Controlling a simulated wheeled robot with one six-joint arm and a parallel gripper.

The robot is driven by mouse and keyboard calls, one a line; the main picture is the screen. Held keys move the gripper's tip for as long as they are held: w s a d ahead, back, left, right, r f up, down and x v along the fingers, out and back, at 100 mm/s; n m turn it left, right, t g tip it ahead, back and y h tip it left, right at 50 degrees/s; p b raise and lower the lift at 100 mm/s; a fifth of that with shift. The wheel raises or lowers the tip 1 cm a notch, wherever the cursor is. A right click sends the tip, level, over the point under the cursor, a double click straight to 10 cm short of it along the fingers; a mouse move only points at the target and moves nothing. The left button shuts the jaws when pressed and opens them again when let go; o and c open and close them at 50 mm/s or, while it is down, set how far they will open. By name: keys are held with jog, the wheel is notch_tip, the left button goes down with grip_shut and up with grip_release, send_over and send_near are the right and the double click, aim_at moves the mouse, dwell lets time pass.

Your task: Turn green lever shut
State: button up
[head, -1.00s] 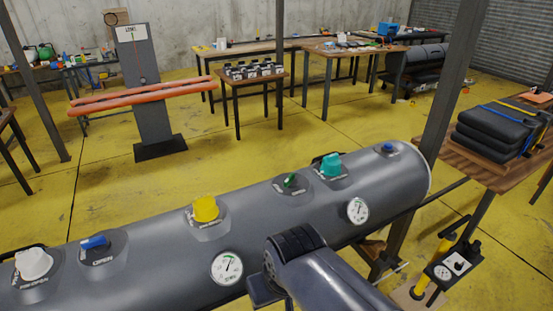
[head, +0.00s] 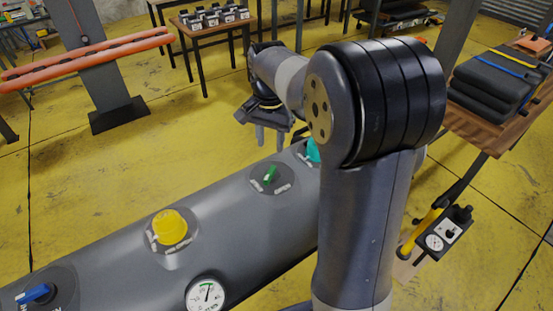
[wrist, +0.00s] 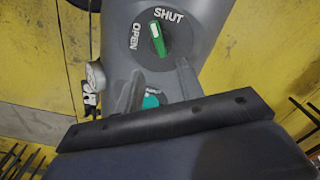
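The green lever (head: 270,174) sits on a round dark plate on top of the grey inflatable tube (head: 225,215). In the wrist view the green lever (wrist: 158,40) has a white stripe and lies between the white words SHUT, above right, and OPEN, left. Its stripe points up between the two words. My gripper (head: 271,137) hangs above and behind the tube, fingers down, apart from the lever. In the wrist view my gripper (wrist: 158,82) shows two spread fingers with nothing between them but the view of the tube and a teal knob beyond.
A yellow knob (head: 170,227), a blue lever (head: 36,294) and a gauge (head: 206,294) are on the same tube. The teal knob (head: 313,151) is partly hidden by my arm. A wooden table with stacked black pads (head: 490,82) stands right. The yellow floor behind the tube is open.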

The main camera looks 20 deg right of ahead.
aim_at(271, 170)
notch_tip(271, 170, down, 10)
jog(key=shift+s+f+p, duration=0.1)
jog(key=shift+p, duration=0.45)
jog(key=shift+c, duration=0.3)
grip_shut()
